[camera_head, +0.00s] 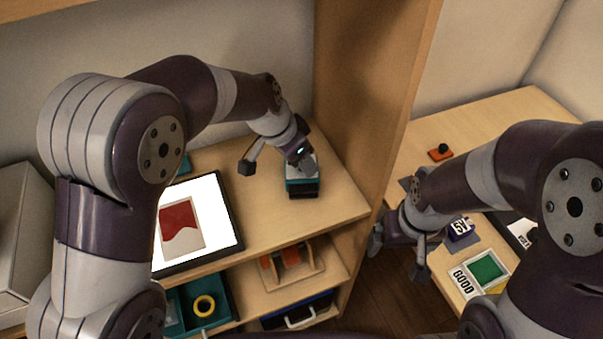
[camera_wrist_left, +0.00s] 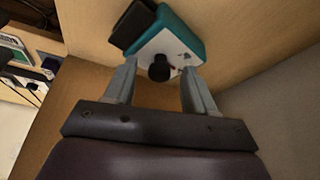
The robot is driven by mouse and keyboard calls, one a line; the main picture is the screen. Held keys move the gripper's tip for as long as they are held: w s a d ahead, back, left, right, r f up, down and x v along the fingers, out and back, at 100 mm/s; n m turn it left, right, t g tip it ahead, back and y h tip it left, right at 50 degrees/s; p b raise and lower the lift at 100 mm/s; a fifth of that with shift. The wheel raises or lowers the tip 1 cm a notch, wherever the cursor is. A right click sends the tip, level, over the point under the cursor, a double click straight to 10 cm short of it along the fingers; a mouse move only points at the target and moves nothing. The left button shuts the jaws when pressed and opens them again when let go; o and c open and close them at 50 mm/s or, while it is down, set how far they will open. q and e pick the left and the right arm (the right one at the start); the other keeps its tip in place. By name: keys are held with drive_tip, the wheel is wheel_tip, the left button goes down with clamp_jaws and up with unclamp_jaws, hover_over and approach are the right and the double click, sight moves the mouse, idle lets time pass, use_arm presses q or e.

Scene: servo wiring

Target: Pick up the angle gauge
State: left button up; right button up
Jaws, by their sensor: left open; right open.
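A teal block with a white top and a black knob (camera_wrist_left: 168,45) lies just ahead of my left gripper (camera_wrist_left: 158,72) in the left wrist view. It also shows on the wooden shelf top in the head view (camera_head: 302,187), partly covered by the gripper. I cannot tell for certain that it is the angle gauge. My left gripper is open, its fingertips close to the white top and on either side of the knob, with nothing clearly held. My right gripper (camera_head: 398,248) is open and empty beside the right table, near a small dark block with a white label (camera_head: 460,229).
A bright tablet-like screen (camera_head: 226,218) lies left of the teal block. A wooden partition (camera_head: 372,95) stands to its right. Shelves below hold a teal tray with a yellow ring (camera_head: 204,305). The right table holds an orange piece with a black knob (camera_head: 440,153) and a GOOD card (camera_head: 465,281).

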use_arm(q)
clamp_jaws()
